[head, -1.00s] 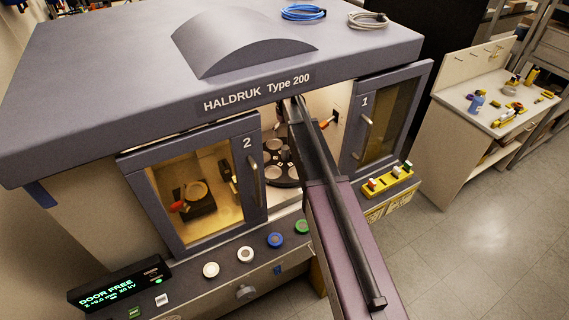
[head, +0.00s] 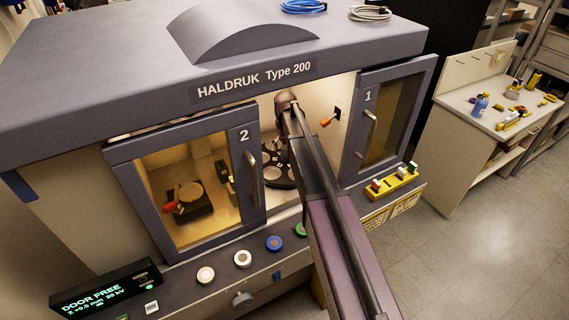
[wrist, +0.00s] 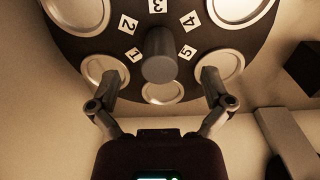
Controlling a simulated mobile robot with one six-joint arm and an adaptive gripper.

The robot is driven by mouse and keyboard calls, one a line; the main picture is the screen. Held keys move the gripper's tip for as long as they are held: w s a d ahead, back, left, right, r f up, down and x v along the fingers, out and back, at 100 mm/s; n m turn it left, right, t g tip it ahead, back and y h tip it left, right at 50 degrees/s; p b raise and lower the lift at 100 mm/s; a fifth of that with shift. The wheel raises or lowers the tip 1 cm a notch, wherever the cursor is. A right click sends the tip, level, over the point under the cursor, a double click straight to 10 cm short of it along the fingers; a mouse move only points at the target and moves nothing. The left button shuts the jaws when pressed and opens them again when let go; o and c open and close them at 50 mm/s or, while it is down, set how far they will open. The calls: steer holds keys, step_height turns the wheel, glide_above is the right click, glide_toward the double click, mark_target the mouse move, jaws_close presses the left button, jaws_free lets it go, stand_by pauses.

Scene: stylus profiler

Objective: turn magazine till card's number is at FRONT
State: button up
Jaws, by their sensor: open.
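The magazine (head: 279,172) is a dark round disc inside the chamber, partly hidden by my arm in the head view. In the wrist view the magazine (wrist: 100,42) shows several round silver-rimmed pockets and number labels 1, 2, 3, 4 and 5 around a grey centre knob (wrist: 159,58). A pocket (wrist: 162,92) between labels 1 and 5 has its label hidden, if it has one. My gripper (wrist: 160,78) is open, one finger on each side of the knob in the picture; contact cannot be told. No card with a readable number and no FRONT mark shows.
The chamber opening lies between door 2 (head: 188,180) and door 1 (head: 385,115). An orange-tipped lever (head: 327,121) is on the inner wall. Round buttons (head: 242,258) line the front ledge beside a yellow rack (head: 395,182). The display (head: 105,287) reads DOOR FREE. A dark block (wrist: 305,66) is at the wrist view's right.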

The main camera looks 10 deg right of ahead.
stand_by(0.7)
jaws_close()
